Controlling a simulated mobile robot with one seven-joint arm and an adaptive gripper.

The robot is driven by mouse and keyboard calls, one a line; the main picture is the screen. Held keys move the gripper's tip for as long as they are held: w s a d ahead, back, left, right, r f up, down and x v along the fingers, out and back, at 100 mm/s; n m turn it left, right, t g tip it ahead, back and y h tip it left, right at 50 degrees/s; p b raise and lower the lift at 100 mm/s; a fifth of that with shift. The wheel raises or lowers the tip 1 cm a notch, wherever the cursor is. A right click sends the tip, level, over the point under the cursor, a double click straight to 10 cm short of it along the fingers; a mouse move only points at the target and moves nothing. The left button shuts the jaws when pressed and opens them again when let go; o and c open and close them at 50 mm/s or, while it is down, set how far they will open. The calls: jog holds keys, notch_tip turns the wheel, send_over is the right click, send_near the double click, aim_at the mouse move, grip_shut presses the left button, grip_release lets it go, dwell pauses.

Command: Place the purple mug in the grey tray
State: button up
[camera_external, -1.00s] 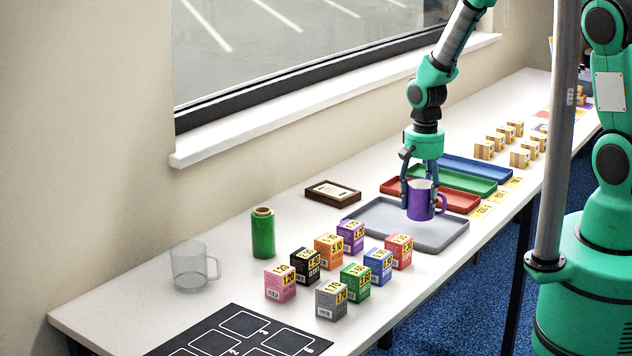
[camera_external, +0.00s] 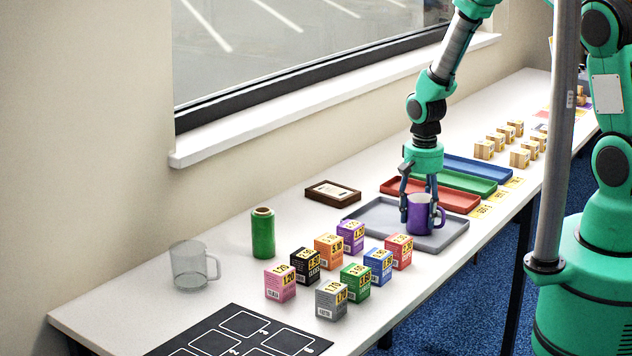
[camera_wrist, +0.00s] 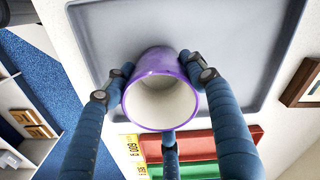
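The purple mug (camera_external: 419,214) is upright over the right part of the grey tray (camera_external: 372,228). My gripper (camera_external: 418,198) points down with its fingers around the mug. In the wrist view the mug (camera_wrist: 160,100) shows its white inside and purple rim, with the fingers of my gripper (camera_wrist: 163,85) closed against its sides. The grey tray (camera_wrist: 110,30) lies behind the mug there. The mug's base looks at or very near the tray floor; I cannot tell if it touches.
A red tray (camera_external: 455,201), a green tray (camera_external: 468,181) and a blue tray (camera_external: 490,169) lie behind the grey one. Several small coloured cartons (camera_external: 355,280) stand in front. A brown framed box (camera_external: 333,193) lies to the left. The rest of the grey tray is bare.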

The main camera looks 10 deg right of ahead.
jog(key=o, duration=0.4)
jog(key=shift+o, duration=0.2)
jog(key=shift+r, duration=0.1)
notch_tip(320, 180, up, 12)
jog(key=p, duration=0.1)
dwell(0.3)
dwell(0.6)
